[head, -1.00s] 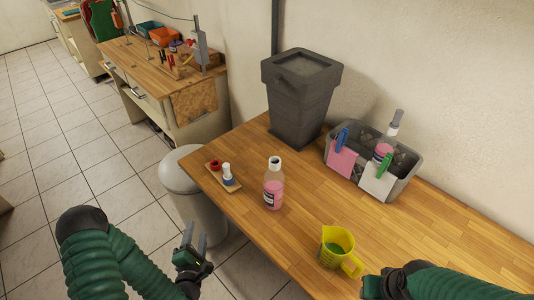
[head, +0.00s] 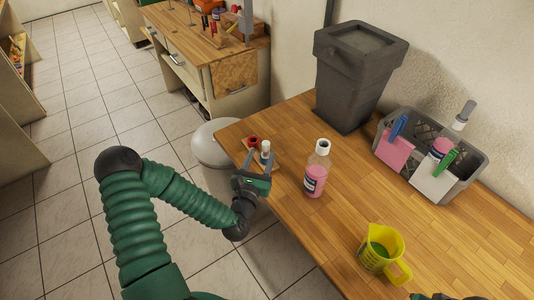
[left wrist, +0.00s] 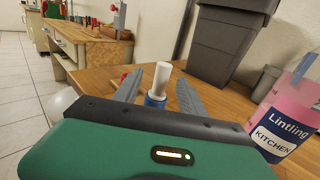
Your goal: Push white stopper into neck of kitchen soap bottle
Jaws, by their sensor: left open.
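The kitchen soap bottle (head: 316,177), clear with pink soap and an open neck, stands upright to the right. Its "KITCHEN" label shows in the left wrist view (left wrist: 280,125). My right gripper (head: 438,297) is barely in view at the bottom edge.
A red cap (head: 253,141) sits by the stopper. A yellow jug (head: 381,252) stands in front right. A grey basket (head: 467,190) with a pink bottle and clipped cloths, and a dark grey bin (head: 355,80), stand behind. A pale round bin (head: 213,150) is beside the table.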

